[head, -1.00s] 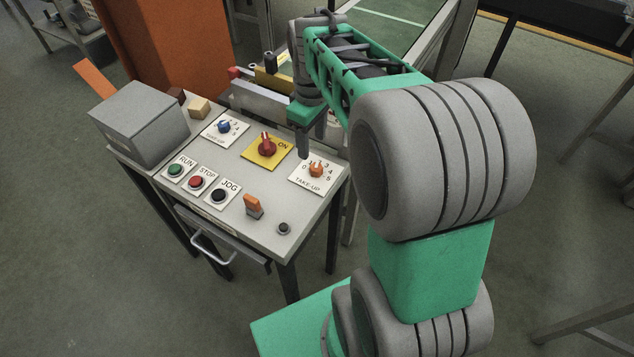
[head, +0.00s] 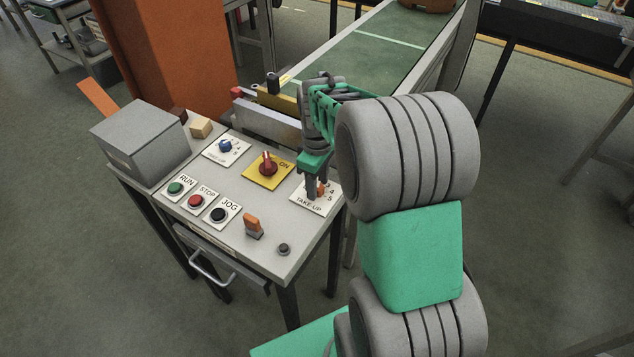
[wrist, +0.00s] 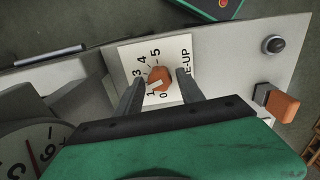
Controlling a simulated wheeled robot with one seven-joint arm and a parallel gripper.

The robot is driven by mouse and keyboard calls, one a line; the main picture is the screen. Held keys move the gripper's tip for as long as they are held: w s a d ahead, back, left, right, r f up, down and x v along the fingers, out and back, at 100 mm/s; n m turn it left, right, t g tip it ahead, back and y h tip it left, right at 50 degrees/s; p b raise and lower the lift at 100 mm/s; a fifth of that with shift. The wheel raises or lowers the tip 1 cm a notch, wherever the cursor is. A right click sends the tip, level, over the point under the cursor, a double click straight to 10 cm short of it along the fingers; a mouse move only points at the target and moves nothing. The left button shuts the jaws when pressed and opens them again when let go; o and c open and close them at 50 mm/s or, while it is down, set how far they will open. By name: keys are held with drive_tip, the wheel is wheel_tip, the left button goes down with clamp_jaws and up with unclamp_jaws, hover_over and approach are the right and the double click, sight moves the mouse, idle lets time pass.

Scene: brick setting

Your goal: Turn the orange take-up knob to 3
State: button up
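The orange take-up knob (wrist: 159,77) sits on a white plate (wrist: 183,47) marked with numbers and "TAKE-UP". In the head view the knob (head: 319,190) is partly hidden by my gripper (head: 317,192), which is at the plate. In the wrist view my gripper (wrist: 160,88) is open, one finger on each side of the knob, with visible gaps. The knob has a pale stripe on the side toward the 0 and 1 marks. I cannot tell how far down the fingertips reach beside the knob.
A red switch on a yellow plate (head: 284,162) and a blue knob (head: 225,146) are to the left. The RUN, STOP and JOG buttons (head: 195,201), an orange rocker (head: 253,226) and a small black button (head: 283,249) are nearer the front. A grey box (head: 140,140) stands at the panel's left.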

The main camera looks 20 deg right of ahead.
clamp_jaws()
drive_tip(key=shift+m, duration=0.4)
drive_tip(key=m+p, duration=0.1)
drive_tip(key=m, duration=0.1)
drive_tip(key=shift+m, duration=2.1)
drive_tip(key=shift+o, duration=1.1)
unclamp_jaws()
